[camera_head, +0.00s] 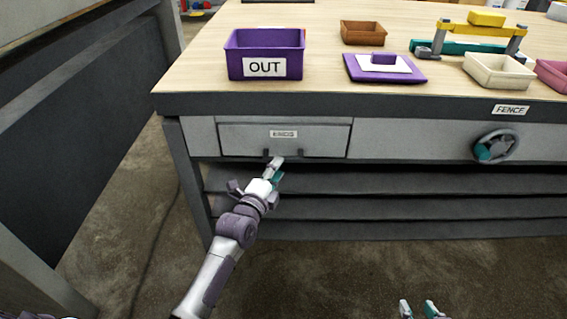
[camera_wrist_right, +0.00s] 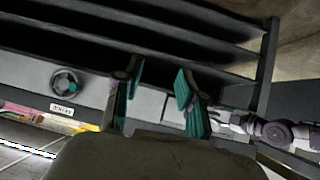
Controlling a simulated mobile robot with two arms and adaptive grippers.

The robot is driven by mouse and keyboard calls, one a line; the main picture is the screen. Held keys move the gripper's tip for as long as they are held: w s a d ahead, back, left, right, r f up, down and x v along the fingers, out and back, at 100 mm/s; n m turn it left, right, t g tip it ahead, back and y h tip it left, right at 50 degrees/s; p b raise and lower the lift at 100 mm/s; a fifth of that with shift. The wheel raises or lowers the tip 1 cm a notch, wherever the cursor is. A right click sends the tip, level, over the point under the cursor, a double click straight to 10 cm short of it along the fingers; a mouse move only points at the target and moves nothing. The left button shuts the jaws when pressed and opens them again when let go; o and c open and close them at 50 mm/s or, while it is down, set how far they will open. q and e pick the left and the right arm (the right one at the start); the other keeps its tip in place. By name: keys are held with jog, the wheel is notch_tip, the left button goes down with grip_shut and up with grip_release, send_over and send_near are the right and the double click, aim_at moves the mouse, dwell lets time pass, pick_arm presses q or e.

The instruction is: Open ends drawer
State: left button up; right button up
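The ends drawer (camera_head: 240,139) is a grey front with an ENDS label, set in the bench's front at the left. It looks shut, about flush with the bench front. Its dark bar handle (camera_head: 299,153) sits low on the front. My left gripper (camera_head: 276,168) is at the left part of this handle, touching or very near it; its finger gap is not clear. It also shows at the right in the right wrist view (camera_wrist_right: 226,118). My right gripper (camera_head: 418,308) is open and empty, low and away from the bench; its teal fingers (camera_wrist_right: 160,88) stand apart.
The wooden bench top (camera_head: 210,65) holds a purple OUT bin (camera_head: 240,62), a brown tray (camera_head: 363,33), a purple block on a plate (camera_head: 420,74) and a cream tray (camera_head: 498,81). A handwheel (camera_head: 510,137) is on the front at right. Shelves (camera_head: 400,183) lie below; floor in front is clear.

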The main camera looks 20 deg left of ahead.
aim_at(296, 141)
pick_arm(q)
jog(key=w, duration=0.3)
jog(key=w+b, duration=0.1)
jog(key=shift+w+d, duration=0.15)
jog(key=shift+d, duration=0.1)
jog(key=shift+w, duration=0.35)
pick_arm(e)
jog(key=w+a+r+t+y, duration=0.1)
jog(key=w+a+r+t, duration=0.1)
jog(key=w+r+t, duration=0.2)
jog(key=shift+r, duration=0.75)
pick_arm(q)
grip_shut()
